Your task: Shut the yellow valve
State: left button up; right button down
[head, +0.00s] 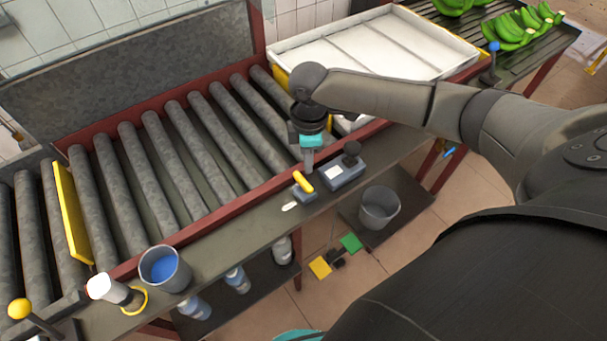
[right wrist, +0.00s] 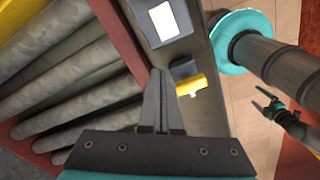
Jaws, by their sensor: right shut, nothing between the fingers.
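The yellow valve (head: 303,182) is a short yellow lever on a small blue-grey block, on the front ledge of the roller conveyor. In the head view the lever slants. In the right wrist view the yellow lever (right wrist: 195,86) lies just right of my fingertips. My right gripper (head: 308,168) is shut and empty, pointing down above the ledge close to the lever; I see no clear contact. Its two fingers (right wrist: 160,74) are together in the right wrist view. A small dark claw (right wrist: 273,105) there seems to be my left gripper, too small to read.
A grey box with a black knob (head: 343,172) stands right beside the valve. A bucket with blue contents (head: 164,270) and a white-headed item (head: 100,287) are at the ledge's left. Conveyor rollers (head: 160,140) lie behind. A white tray (head: 440,50) is at the back right.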

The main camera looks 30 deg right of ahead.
aim_at(298, 171)
jog(key=shift+f, duration=0.1)
jog(key=shift+f+b, duration=0.35)
jog(key=shift+f, duration=0.65)
jog(key=shift+a, duration=0.15)
jog(key=shift+a+p, duration=0.4)
jog(key=shift+a, duration=0.75)
